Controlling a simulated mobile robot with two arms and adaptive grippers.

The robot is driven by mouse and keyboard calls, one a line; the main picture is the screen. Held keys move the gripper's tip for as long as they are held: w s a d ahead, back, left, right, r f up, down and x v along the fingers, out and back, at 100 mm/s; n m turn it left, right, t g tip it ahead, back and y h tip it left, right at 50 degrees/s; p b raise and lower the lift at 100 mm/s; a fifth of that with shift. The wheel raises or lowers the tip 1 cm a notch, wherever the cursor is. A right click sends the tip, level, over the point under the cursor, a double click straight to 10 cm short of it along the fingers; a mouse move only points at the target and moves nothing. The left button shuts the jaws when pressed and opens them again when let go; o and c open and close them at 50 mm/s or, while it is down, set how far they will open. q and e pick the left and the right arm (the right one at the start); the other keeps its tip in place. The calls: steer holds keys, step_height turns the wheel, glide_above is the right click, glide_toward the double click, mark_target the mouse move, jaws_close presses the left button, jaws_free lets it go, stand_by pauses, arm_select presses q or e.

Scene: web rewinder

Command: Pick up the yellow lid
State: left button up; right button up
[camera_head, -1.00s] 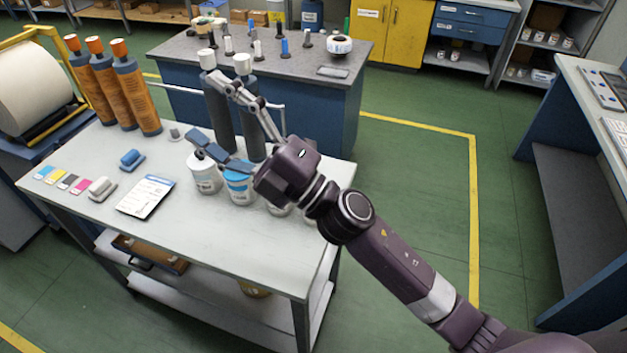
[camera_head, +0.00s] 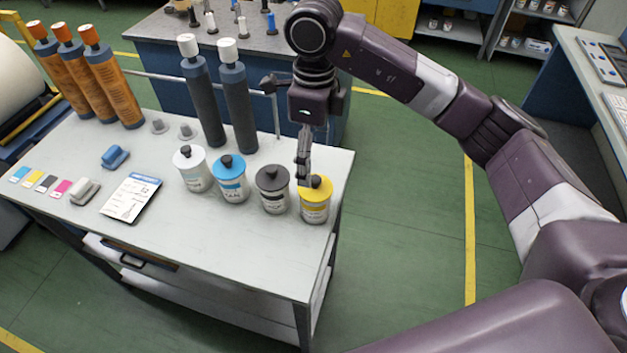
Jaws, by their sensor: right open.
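The yellow lid (camera_head: 325,193) sits on a white can (camera_head: 315,213) at the right end of a row of cans on the light-topped table. It has a dark knob in its middle. My right gripper (camera_head: 303,180) points straight down just above the knob's left side. It is open, seen nearly edge-on, with its fingers partly covering the lid's back left. I cannot tell whether the fingertips touch the knob or lid. My left gripper is out of view.
Cans with black (camera_head: 272,178), blue (camera_head: 230,166) and white (camera_head: 188,157) lids stand to the left. Two tall grey bottles (camera_head: 238,110) stand behind them. Orange-labelled bottles (camera_head: 110,85) are at the back left. A printed card (camera_head: 131,197) lies mid-table; the front of the table is clear.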

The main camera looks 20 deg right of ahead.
mark_target(315, 178)
steer(key=shift+d+f, duration=0.2)
steer(key=shift+f, duration=0.1)
step_height(315, 178, down, 6)
steer(key=p, duration=0.3)
steer(key=shift+s, duration=0.1)
steer(key=shift+f, duration=0.4)
steer(key=shift+c, duration=0.2)
steer(key=c, duration=1)
